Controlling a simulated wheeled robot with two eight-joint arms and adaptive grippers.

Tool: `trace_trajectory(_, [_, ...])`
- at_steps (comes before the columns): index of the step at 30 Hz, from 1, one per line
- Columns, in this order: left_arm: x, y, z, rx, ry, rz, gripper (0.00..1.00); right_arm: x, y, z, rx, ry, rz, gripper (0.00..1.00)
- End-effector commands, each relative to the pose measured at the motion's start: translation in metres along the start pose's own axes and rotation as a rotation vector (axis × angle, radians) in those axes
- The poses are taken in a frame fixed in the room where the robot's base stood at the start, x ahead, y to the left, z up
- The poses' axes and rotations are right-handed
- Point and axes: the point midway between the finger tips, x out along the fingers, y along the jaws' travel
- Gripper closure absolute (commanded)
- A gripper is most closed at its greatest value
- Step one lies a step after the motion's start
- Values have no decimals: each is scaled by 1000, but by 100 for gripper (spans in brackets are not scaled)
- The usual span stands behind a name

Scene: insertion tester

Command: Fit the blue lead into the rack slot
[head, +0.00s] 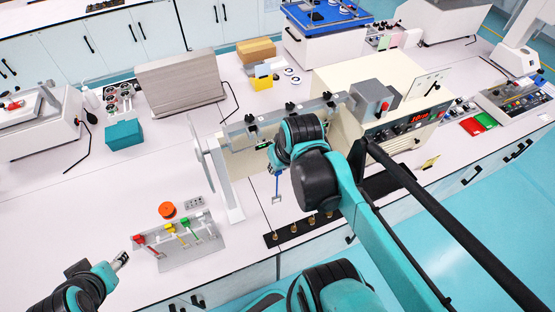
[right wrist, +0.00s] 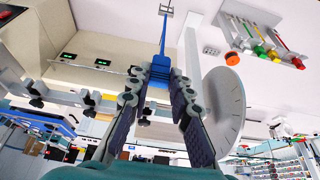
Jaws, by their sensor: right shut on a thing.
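The blue lead (right wrist: 160,72) is held between the finger pads of my right gripper (right wrist: 162,95) in the right wrist view. Its thin shaft runs away from the fingers to a small metal end. In the head view the blue lead (head: 277,184) hangs below my right wrist, whose fingers are mostly hidden. The grey rack (head: 190,248) lies on the bench at front left, holding red, yellow and green leads; it also shows in the right wrist view (right wrist: 246,24). My left gripper (head: 121,261) is low at left, apart from the rack; its finger opening is unclear.
An orange disc (head: 167,210) and a small socket block (head: 194,203) sit behind the rack. A tester with a white round dial (head: 206,165) stands between rack and right arm. A black strip (head: 305,228) with brass posts lies in front.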

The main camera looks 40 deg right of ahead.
Motion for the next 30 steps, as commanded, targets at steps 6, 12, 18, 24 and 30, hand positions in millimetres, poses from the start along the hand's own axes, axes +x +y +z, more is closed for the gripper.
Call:
trace_trajectory(6, [-10,0,-7,0,0,0,51,-7,0,12,1,0,0,100])
trace_trajectory(12, [-19,0,-13,0,0,0,51,-12,0,24,0,0,0,100])
trace_trajectory(18, [-28,0,-20,0,0,0,51,-17,0,36,0,0,0,100])
trace_trajectory(24, [-37,0,-27,0,0,0,51,-22,0,47,1,0,0,100])
trace_trajectory(30, [-42,0,-30,0,0,0,51,-24,0,55,1,0,0,100])
